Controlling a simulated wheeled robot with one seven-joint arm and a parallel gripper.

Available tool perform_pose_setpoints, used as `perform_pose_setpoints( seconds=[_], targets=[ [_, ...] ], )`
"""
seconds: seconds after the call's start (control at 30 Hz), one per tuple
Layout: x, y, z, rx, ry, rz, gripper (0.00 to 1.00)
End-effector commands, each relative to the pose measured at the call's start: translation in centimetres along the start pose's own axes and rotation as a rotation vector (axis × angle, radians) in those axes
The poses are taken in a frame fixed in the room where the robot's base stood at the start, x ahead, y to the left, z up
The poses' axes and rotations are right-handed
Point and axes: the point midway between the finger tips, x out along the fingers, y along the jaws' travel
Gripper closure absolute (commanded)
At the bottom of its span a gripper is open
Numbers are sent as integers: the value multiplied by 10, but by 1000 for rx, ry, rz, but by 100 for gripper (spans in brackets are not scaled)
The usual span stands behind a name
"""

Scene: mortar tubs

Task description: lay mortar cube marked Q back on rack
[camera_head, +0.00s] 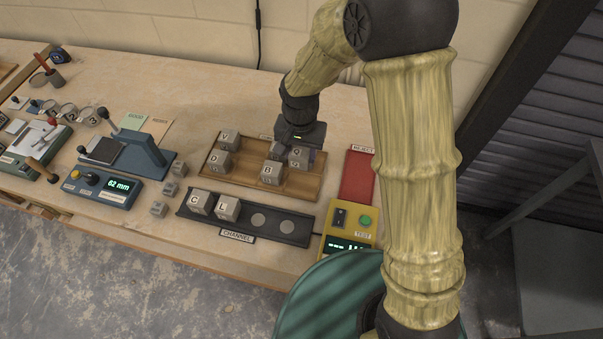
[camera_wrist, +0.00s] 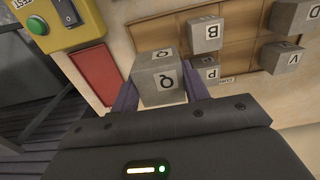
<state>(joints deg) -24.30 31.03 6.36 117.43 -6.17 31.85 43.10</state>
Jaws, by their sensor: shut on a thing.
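My gripper (camera_head: 299,147) is shut on the grey mortar cube marked Q (camera_head: 297,160), over the right part of the wooden rack (camera_head: 240,182). In the wrist view the Q cube (camera_wrist: 158,76) sits between the two purple-grey fingers (camera_wrist: 160,92), its letter facing the camera. I cannot tell whether it touches the rack. The rack also holds cube V (camera_head: 229,138), cube D (camera_head: 216,161) and cube B (camera_head: 271,173). Cube P (camera_wrist: 206,72) stands close beside Q; in the head view my gripper partly hides it.
In front of the rack is a dark channel (camera_head: 270,237) with two lettered cubes at its left and two bare round spots. A red reject plate (camera_head: 357,177) and a yellow test box (camera_head: 347,222) stand at right. Several small grey blocks (camera_head: 168,189) lie at left.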

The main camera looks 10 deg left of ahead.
Motion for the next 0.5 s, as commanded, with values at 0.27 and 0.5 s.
perform_pose_setpoints(
  seconds=[0.27, 0.5],
  targets=[
    [0, -4, 2, -9, 0, 0, 85],
    [29, -1, 3, -7, -5, 4, 85]
  ],
)
